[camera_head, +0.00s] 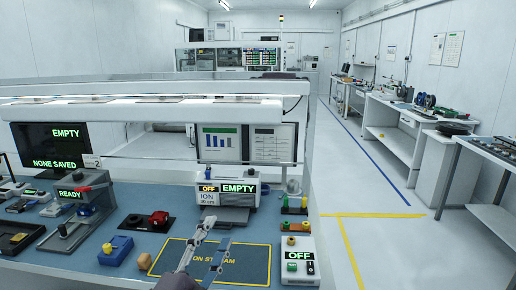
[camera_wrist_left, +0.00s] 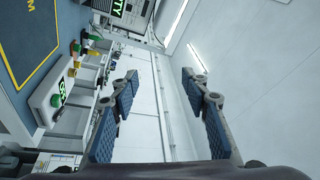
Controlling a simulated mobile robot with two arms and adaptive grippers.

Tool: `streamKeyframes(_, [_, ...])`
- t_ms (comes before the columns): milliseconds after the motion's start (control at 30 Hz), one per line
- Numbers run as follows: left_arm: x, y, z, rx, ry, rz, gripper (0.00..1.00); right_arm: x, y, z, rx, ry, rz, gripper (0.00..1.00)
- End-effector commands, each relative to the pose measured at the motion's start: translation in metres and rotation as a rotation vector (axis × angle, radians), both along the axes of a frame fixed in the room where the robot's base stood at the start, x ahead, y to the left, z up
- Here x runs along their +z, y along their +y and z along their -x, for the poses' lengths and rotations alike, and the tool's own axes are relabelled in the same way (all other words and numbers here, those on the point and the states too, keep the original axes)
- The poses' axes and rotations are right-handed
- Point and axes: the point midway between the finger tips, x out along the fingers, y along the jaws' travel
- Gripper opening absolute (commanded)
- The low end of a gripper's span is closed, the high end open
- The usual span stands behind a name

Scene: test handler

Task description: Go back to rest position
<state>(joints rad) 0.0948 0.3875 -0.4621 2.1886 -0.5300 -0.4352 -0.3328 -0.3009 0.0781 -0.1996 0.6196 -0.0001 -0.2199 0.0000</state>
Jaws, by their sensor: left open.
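My left gripper (camera_head: 214,233) is at the bottom middle of the head view, above the blue mat of the workbench and over the yellow-outlined area (camera_head: 258,281). Its two fingers are apart, with nothing between them. In the left wrist view the open fingers (camera_wrist_left: 160,78) frame only the floor and pale wall beyond. My right gripper shows in neither view.
An ION unit (camera_head: 237,214) marked OFF and EMPTY stands behind the gripper. A white OFF switch box (camera_head: 299,268) is to its right. A blue block (camera_head: 115,251), a tan rounded piece (camera_head: 145,261) and a READY device (camera_head: 77,215) are to its left. Floor right of the bench is clear.

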Motion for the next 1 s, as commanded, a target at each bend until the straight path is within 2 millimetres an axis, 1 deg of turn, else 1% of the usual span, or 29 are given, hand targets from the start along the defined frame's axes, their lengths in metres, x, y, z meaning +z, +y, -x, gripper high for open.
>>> streamKeyframes(33, [-0.032, 0.019, 0.004, 0.059, 0.130, 0.088, 0.42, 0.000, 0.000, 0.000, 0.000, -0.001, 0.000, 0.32])
streamKeyframes(67, [-0.051, 0.030, 0.007, 0.093, 0.205, 0.139, 0.42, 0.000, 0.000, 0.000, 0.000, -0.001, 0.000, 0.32])
streamKeyframes(100, [-0.077, 0.045, 0.014, 0.143, 0.307, 0.202, 0.42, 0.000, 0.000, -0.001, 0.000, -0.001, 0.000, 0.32])
streamKeyframes(167, [-0.116, 0.063, 0.029, 0.214, 0.456, 0.293, 0.42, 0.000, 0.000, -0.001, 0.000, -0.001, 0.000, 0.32])
streamKeyframes(200, [-0.142, 0.074, 0.043, 0.262, 0.553, 0.347, 0.42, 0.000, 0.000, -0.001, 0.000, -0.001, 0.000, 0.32])
streamKeyframes(267, [-0.179, 0.087, 0.067, 0.331, 0.693, 0.424, 0.42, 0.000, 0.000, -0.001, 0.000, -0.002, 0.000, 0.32])
streamKeyframes(300, [-0.202, 0.093, 0.086, 0.376, 0.784, 0.470, 0.42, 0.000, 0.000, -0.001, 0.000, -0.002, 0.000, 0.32])
streamKeyframes(367, [-0.232, 0.101, 0.115, 0.442, 0.911, 0.533, 0.42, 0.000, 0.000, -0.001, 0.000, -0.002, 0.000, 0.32])
streamKeyframes(400, [-0.249, 0.105, 0.135, 0.481, 0.987, 0.567, 0.42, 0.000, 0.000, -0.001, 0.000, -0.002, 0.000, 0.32])
streamKeyframes(467, [-0.271, 0.109, 0.164, 0.537, 1.090, 0.611, 0.42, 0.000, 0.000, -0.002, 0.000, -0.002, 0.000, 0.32])
streamKeyframes(500, [-0.282, 0.110, 0.183, 0.570, 1.155, 0.638, 0.42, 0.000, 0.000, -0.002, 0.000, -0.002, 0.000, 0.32])
streamKeyframes(567, [-0.297, 0.112, 0.210, 0.618, 1.240, 0.670, 0.42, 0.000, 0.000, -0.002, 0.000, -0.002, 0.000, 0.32])
streamKeyframes(600, [-0.305, 0.113, 0.227, 0.647, 1.292, 0.689, 0.42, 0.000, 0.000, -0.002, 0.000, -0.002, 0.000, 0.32])
streamKeyframes(667, [-0.315, 0.113, 0.252, 0.690, 1.368, 0.714, 0.42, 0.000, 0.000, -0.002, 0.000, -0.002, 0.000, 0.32])
streamKeyframes(700, [-0.320, 0.112, 0.268, 0.716, 1.415, 0.731, 0.42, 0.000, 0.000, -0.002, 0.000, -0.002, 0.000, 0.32])
streamKeyframes(767, [-0.327, 0.112, 0.293, 0.757, 1.485, 0.751, 0.42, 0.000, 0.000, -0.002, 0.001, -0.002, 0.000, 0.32])
streamKeyframes(800, [-0.331, 0.111, 0.309, 0.784, 1.532, 0.763, 0.42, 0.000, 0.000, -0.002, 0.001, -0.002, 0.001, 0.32])
streamKeyframes(833, [-0.341, 0.111, 0.301, 0.780, 1.524, 0.757, 0.42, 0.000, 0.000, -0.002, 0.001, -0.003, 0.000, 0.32])
streamKeyframes(867, [-0.349, 0.111, 0.298, 0.780, 1.524, 0.754, 0.42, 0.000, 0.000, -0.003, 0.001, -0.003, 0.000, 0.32])
streamKeyframes(1000, [-0.386, 0.110, 0.290, 0.784, 1.535, 0.745, 0.42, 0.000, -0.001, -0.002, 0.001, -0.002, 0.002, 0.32])
